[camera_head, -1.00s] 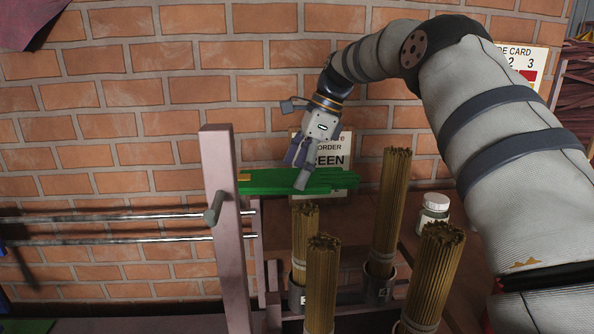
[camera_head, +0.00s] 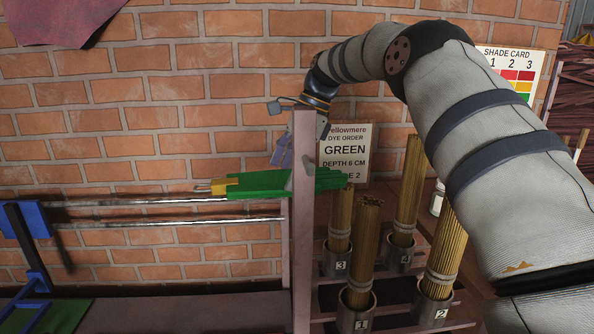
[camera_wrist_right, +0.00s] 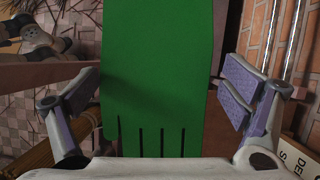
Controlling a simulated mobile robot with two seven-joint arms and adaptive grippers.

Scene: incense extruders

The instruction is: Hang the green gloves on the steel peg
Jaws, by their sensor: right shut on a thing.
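The green gloves (camera_head: 262,184), with a yellow cuff and a small loop at the left end, lie level in the air in the head view. They pass behind the wooden post (camera_head: 303,235), with finger ends showing on its right. My right gripper (camera_wrist_right: 162,88) is shut on the gloves, its pads on both sides of the green cloth in the wrist view. In the head view the post hides part of this gripper, and a pad shows left of the post. I cannot make out the steel peg now. My left gripper is not in view.
Steel rails (camera_head: 160,202) run left from the post to a blue bracket (camera_head: 22,220). Several numbered cups with brown stick bundles (camera_head: 365,240) stand right of the post. A dye order sign (camera_head: 345,152) and a shade card (camera_head: 508,72) are behind.

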